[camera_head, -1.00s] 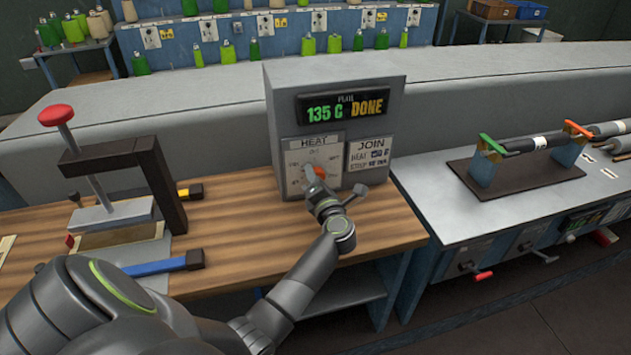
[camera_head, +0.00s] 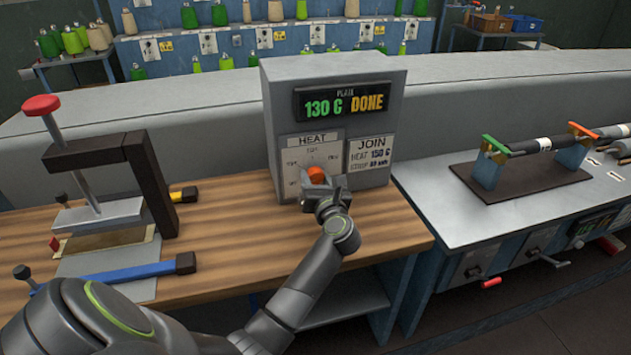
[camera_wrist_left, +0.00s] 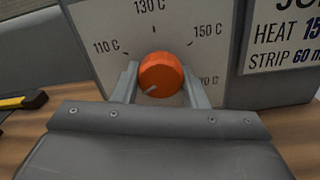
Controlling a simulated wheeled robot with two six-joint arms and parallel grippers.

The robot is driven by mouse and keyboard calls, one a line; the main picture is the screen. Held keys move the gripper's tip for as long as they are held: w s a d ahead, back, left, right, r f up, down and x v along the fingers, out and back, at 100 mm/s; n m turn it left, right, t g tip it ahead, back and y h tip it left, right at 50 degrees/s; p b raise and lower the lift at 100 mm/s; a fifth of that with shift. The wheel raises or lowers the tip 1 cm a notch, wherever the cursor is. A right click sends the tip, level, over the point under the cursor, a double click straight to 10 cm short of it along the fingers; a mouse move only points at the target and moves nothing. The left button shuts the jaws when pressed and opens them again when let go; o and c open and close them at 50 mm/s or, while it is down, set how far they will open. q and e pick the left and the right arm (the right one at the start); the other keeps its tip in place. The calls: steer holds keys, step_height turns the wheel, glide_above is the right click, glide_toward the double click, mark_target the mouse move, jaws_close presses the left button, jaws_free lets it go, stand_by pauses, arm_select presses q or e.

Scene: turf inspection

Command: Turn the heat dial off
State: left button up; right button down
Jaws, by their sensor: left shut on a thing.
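The heat dial is an orange round knob (camera_head: 317,174) on the HEAT panel of the grey control box (camera_head: 391,100). My left gripper (camera_head: 318,186) is shut on the knob, one finger on each side. The left wrist view shows the orange knob (camera_wrist_left: 163,72) between the grey fingers, with a pale pointer mark toward its lower left. Around it the scale (camera_wrist_left: 120,22) reads 110 C, 130 C and 150 C, with another mark partly hidden by a finger. The lower part of the scale is hidden. The box's display (camera_head: 343,104) reads 130 C and DONE. My right gripper is out of view.
A JOIN card (camera_head: 369,158) beside the dial lists heat 150 C.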

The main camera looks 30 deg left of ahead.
arm_select(q)
steer(key=shift+w+r+n, duration=0.15)
steer(key=shift+r+n, duration=0.15)
steer(key=shift+r, duration=0.15)
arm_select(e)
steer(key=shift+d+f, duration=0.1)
arm_select(q)
steer(key=o, duration=1)
steer(key=shift+c, duration=0.2)
steer(key=shift+f, duration=0.2)
steer(key=shift+d+f, duration=0.1)
